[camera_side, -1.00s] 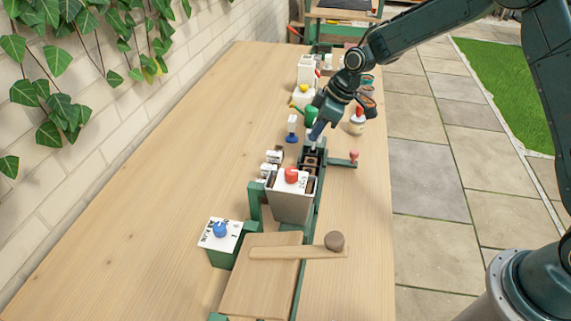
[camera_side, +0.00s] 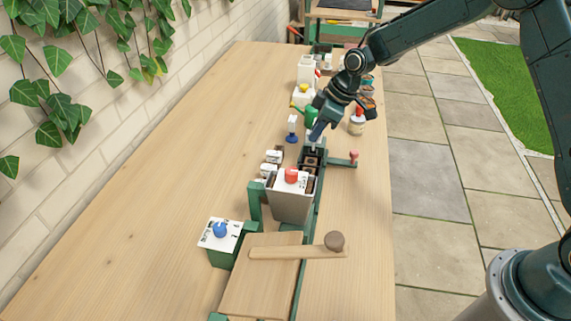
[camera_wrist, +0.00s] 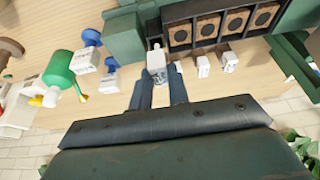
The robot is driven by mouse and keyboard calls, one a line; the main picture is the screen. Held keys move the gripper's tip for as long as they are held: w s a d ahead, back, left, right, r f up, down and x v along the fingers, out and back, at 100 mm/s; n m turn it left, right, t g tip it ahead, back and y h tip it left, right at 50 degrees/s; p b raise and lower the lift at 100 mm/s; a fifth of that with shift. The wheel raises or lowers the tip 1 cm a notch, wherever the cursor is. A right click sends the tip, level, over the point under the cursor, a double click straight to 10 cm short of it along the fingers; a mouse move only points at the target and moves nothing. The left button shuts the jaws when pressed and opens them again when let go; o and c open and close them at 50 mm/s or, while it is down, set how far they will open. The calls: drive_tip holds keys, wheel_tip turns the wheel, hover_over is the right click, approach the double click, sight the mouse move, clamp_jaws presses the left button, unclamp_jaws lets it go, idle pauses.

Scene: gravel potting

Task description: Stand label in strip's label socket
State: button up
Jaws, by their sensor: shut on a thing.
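My gripper (camera_wrist: 159,92) is shut on a white label (camera_wrist: 156,62), which stands out between the two fingertips in the wrist view. In the side view my gripper (camera_side: 315,137) points down at the far end of the dark green strip (camera_side: 319,194). The strip (camera_wrist: 126,36) also shows in the wrist view, with square dark-holed cells in a row. The label's far end is close against the strip's green edge, near a narrow slot by the end block. I cannot tell whether the label is inside the socket.
Several small white blocks (camera_wrist: 203,66) stand beside the strip. A blue-topped stamp (camera_side: 292,129) and a green can (camera_wrist: 58,70) are close by. A grey bin with a red knob (camera_side: 290,200) and a wooden board (camera_side: 262,283) are nearer. The table's left side is clear.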

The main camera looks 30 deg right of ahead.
drive_tip(key=shift+f, duration=1.6)
idle(1.2)
drive_tip(key=o, duration=1.3)
drive_tip(key=shift+r, duration=0.15)
drive_tip(key=shift+r, duration=3.35)
drive_tip(key=shift+r, duration=0.1)
